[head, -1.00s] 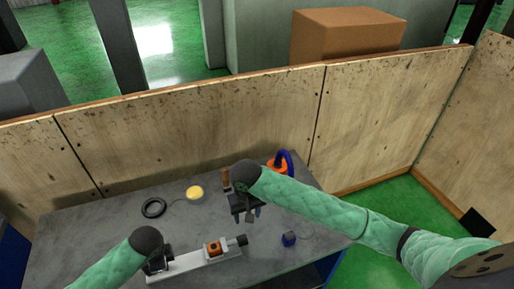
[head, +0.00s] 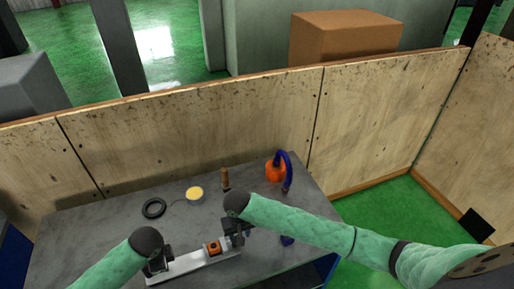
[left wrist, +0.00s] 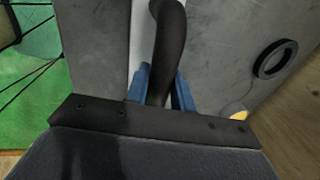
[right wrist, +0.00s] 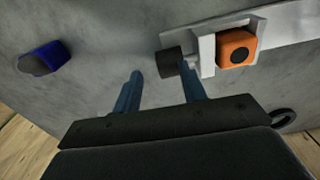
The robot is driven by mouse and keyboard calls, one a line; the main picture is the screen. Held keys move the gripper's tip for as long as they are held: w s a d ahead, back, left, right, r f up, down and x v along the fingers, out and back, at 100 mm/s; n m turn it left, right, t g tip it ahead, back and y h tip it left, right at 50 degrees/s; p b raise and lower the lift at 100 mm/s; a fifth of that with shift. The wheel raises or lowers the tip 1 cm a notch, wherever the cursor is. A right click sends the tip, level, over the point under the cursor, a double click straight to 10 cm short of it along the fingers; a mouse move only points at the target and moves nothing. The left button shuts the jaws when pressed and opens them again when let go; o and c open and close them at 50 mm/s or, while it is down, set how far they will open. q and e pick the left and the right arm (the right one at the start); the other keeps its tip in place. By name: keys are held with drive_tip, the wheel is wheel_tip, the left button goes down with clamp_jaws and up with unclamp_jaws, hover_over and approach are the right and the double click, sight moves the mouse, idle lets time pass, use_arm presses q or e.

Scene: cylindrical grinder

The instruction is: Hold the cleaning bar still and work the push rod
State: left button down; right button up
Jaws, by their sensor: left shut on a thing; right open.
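The cleaning bar (head: 190,265), a pale flat bar with an orange block (head: 213,248), lies along the front of the grey table. My left gripper (head: 158,265) is shut on the dark curved handle (left wrist: 167,40) at its left end; the blue fingers (left wrist: 160,85) flank the handle. The black knob of the push rod (right wrist: 170,62) sticks out past the white end bracket (right wrist: 206,55) beside the orange block (right wrist: 237,47). My right gripper (right wrist: 162,88) is open; the knob shows just beyond its fingertips, nearer the right finger. In the head view the right gripper (head: 236,236) hides the knob.
A dark blue cap-like piece (right wrist: 43,58) lies on the table near the right gripper. Farther back are a black ring (head: 154,208), a yellow disc (head: 194,194), a brown-handled item (head: 225,180) and an orange bottle with a blue tube (head: 275,172). A plywood wall (head: 200,140) stands behind.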

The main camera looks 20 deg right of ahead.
drive_tip(key=f, duration=0.1)
drive_tip(key=s+f, duration=0.1)
drive_tip(key=f, duration=0.1)
drive_tip(key=shift+s+a+f, duration=0.1)
drive_tip(key=shift+s+a, duration=0.05)
drive_tip(key=shift+a, duration=0.25)
drive_tip(key=shift+c, duration=0.3)
drive_tip(key=shift+a, duration=0.35)
drive_tip(key=shift+c, duration=1)
drive_tip(key=shift+s+d, duration=0.1)
drive_tip(key=shift+d, duration=0.25)
drive_tip(key=shift+o, duration=1.3)
drive_tip(key=shift+d, duration=1.7)
wheel_tip(320, 180, up, 12)
drive_tip(key=w, duration=0.1)
drive_tip(key=w+d+r+t, duration=0.2)
drive_tip(key=w+d+r, duration=0.3)
drive_tip(key=w, duration=0.4)
drive_tip(key=w+d+r+t+y, duration=0.1)
drive_tip(key=w+d+r+t, duration=0.2)
drive_tip(key=w+d+r, duration=0.2)
drive_tip(key=shift+w+r, duration=1.5)
drive_tip(key=shift+w, duration=0.35)
drive_tip(key=shift+f, duration=0.1)
